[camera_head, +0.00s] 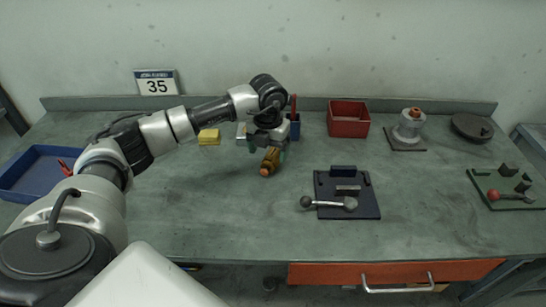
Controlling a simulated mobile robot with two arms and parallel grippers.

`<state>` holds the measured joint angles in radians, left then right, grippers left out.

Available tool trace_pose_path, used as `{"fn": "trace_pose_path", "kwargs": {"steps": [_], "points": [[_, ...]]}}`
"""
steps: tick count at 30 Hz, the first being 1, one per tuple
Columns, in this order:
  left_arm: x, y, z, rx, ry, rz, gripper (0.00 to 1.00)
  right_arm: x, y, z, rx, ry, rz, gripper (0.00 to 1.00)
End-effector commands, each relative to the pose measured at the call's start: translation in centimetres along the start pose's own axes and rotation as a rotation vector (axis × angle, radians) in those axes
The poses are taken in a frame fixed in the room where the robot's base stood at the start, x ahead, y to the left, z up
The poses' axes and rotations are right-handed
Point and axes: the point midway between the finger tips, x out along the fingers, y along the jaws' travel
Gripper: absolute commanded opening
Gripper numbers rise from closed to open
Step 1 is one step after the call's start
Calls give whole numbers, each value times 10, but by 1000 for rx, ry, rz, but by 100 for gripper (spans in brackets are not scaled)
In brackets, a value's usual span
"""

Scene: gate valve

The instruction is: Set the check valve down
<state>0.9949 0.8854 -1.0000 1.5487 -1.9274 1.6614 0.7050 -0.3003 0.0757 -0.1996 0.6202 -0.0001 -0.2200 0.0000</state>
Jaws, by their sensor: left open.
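The check valve, a brass-coloured piece with an orange end (268,163), is at the middle of the grey-green bench. It is tilted, with its orange end toward the front. My left gripper (271,148) points down right at it, with its jaws open. The wrist and fingers hide the valve's upper part. I cannot tell whether the fingers still touch it. My right gripper is not in view.
A navy fixture with a lever (371,205) lies to the right. Behind stand a yellow block (208,138), a red bin (348,128) and a grey flanged part (408,130). A green fixture (510,202) is far right, a blue tray (30,185) far left.

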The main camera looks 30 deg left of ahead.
Motion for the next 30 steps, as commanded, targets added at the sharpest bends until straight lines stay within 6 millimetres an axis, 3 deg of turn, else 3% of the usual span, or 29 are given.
{"fn": "trace_pose_path", "kwargs": {"steps": [9,18,30], "points": [[43,-1,-7,2,3,0,79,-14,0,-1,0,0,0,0],[48,-1,-6,3,0,-1,77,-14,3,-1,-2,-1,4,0],[47,0,-6,2,0,-1,16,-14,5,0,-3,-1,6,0]]}}
